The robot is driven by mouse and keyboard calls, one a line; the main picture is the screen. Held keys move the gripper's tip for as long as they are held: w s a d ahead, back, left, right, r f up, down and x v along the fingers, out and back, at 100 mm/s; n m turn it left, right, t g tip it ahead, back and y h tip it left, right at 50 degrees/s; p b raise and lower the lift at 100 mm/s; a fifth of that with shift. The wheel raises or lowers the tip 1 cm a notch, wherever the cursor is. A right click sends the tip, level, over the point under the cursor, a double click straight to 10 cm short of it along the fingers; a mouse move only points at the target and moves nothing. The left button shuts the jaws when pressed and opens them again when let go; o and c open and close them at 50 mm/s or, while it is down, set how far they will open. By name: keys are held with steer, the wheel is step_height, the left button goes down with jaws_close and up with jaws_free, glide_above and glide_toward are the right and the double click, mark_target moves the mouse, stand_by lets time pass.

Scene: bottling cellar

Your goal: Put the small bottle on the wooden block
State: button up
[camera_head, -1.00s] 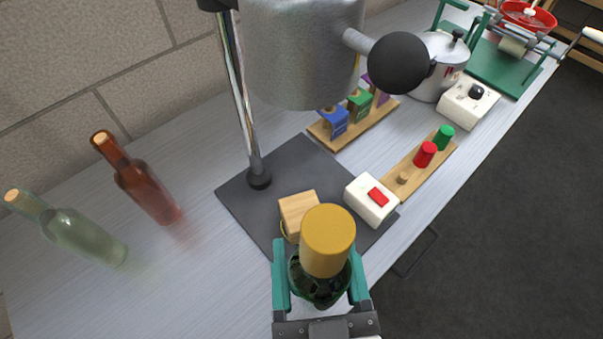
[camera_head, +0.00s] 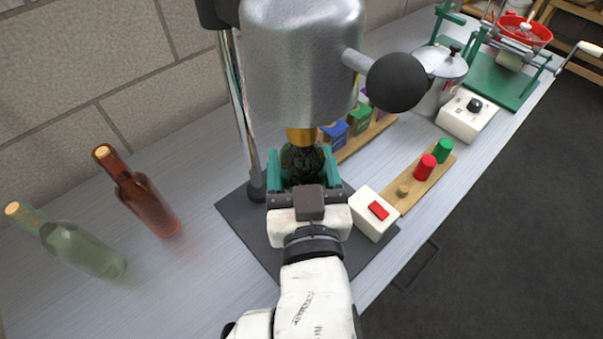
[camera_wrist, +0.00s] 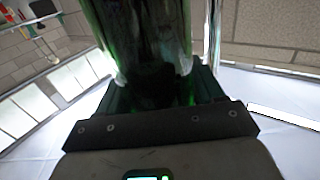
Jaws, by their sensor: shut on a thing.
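The small bottle (camera_head: 303,163) is dark green glass with a gold-yellow top (camera_head: 300,135). My gripper (camera_head: 301,170) is shut on it, with a teal finger on each side. The bottle is upright or nearly so, below the silver metal head (camera_head: 300,60) of a stand, which seems to cover part of its top. In the wrist view the green glass (camera_wrist: 145,40) fills the upper middle between the fingers. The wooden block is hidden behind my gripper and the bottle. I cannot tell whether the bottle touches it.
The stand has a dark base plate (camera_head: 240,222), a chrome post (camera_head: 243,120) and a black knob (camera_head: 398,80). A white box with a red switch (camera_head: 373,213) sits at the right. A brown bottle (camera_head: 140,192) and a pale green bottle (camera_head: 75,245) stand left.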

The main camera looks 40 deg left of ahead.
mark_target(301, 180)
steer(key=shift+f, duration=1.55)
steer(key=shift+f+b, duration=0.2)
steer(key=shift+b, duration=0.1)
steer(key=o, duration=1.6)
steer(key=shift+r, duration=0.2)
steer(key=shift+s+d+f, duration=0.15)
steer(key=shift+s+d, duration=0.1)
steer(key=shift+d, duration=0.05)
steer(key=b+v, duration=0.1)
steer(key=v, duration=1)
steer(key=shift+s+d+b, duration=0.1)
steer(key=shift+b, duration=0.25)
